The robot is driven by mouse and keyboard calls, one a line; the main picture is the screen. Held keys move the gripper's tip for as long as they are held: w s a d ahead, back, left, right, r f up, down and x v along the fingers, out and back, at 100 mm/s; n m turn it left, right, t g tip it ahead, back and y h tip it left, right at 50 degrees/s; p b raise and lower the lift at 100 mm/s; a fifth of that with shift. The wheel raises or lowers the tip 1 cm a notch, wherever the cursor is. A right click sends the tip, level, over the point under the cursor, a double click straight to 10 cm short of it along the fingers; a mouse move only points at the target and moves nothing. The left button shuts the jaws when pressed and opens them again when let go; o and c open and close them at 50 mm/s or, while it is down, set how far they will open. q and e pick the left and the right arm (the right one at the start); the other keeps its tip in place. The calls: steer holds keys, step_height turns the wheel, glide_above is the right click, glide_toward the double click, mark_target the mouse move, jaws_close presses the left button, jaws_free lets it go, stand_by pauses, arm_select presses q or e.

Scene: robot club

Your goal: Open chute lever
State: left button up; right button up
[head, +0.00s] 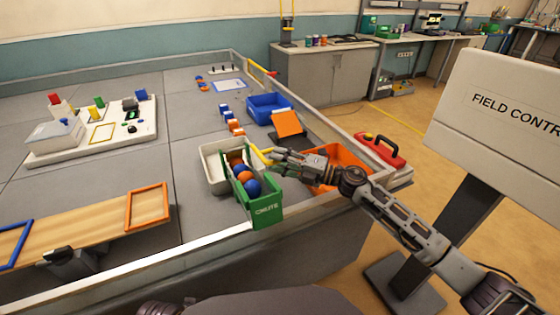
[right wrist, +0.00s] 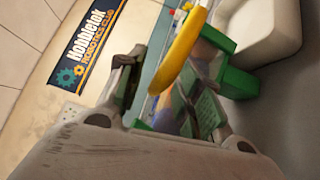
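The green chute (head: 262,211), labelled CHUTE, stands at the table's near right part with blue and orange balls in it. Its yellow lever (head: 259,154) sticks up at the chute's far end. My right gripper (head: 276,158) is beside the lever, coming from the right. In the right wrist view the gripper (right wrist: 168,100) has its fingers apart, and the yellow lever (right wrist: 183,48) lies across the gap between the fingertips. I cannot tell whether a finger touches it. Green chute parts (right wrist: 238,83) show behind the right finger. My left gripper is not in view.
A white bin (head: 212,178) stands left of the chute, and an orange bin (head: 347,158) lies behind my right gripper. A blue bin (head: 268,101) and an orange ramp (head: 287,123) are farther back. A red toolbox (head: 381,150) sits at the right edge.

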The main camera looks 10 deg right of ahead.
steer(key=shift+s+d, duration=0.1)
steer(key=r+v, duration=0.1)
steer(key=v, duration=1)
steer(key=shift+s+d+f, duration=0.15)
steer(key=shift+d+f, duration=0.15)
steer(key=shift+f, duration=0.25)
